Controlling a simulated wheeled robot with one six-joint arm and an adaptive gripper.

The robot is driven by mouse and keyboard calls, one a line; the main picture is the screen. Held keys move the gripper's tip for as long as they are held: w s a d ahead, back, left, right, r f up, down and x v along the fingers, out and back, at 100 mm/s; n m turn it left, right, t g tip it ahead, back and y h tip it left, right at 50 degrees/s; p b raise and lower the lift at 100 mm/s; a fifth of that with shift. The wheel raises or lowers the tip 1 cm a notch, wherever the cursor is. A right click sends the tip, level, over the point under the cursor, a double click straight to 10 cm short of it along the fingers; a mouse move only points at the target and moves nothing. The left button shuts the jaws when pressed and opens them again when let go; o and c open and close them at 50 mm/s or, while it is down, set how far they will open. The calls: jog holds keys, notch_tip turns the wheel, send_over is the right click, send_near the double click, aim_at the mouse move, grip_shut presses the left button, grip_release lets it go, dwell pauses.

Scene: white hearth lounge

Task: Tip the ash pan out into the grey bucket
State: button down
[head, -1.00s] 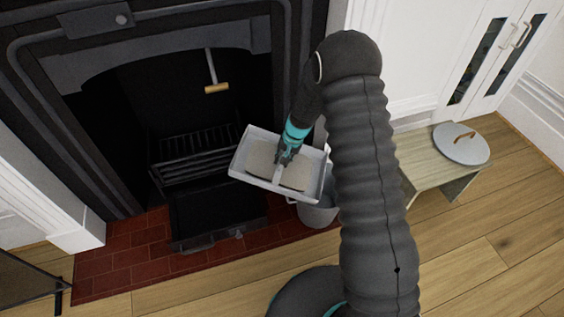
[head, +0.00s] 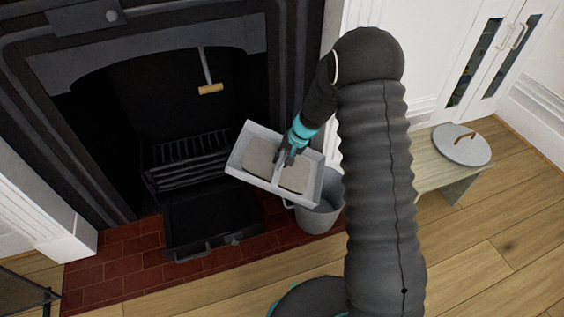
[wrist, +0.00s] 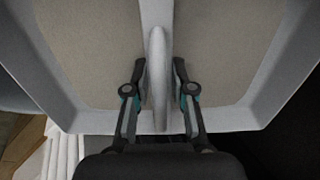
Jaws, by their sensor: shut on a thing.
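The ash pan (head: 236,166) is a pale grey rectangular tray with grey-beige ash (head: 293,177) in it, on both sides of a central handle. My gripper (head: 283,156) is shut on that handle, which stands between the fingers in the wrist view (wrist: 158,85). The pan hangs in the air in front of the fireplace, tilted with its right end lower in the head view. The grey bucket (head: 322,216) stands on the floor at the hearth's right end, just below and right of the pan. The pan and my arm hide part of its mouth.
The black fireplace has a grate (head: 190,150) and an open black front tray (head: 205,220) over the red brick hearth (head: 130,262). A wooden-handled tool (head: 210,88) hangs inside. A low wooden stool (head: 425,172) with a round grey lid (head: 462,145) stands right.

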jog(key=shift+s+d+r+y+b, duration=0.2)
jog(key=shift+d+r+y+b, duration=0.65)
jog(key=shift+b, duration=1.45)
jog(key=shift+d+r+t+y+b, duration=0.2)
jog(key=shift+r+t+y+b, duration=0.2)
jog(key=shift+y+b, duration=0.2)
jog(key=shift+s+d+r+b, duration=0.1)
jog(key=shift+d+b, duration=0.05)
jog(key=shift+b, duration=0.2)
jog(key=shift+s+d+r+y+b, duration=0.1)
jog(key=shift+d+r+y+b, duration=0.35)
jog(key=shift+b, duration=0.9)
jog(key=shift+s+d+r+y, duration=0.25)
jog(key=shift+d+r+y, duration=0.25)
jog(key=shift+d+y, duration=0.35)
jog(key=shift+t, duration=0.3)
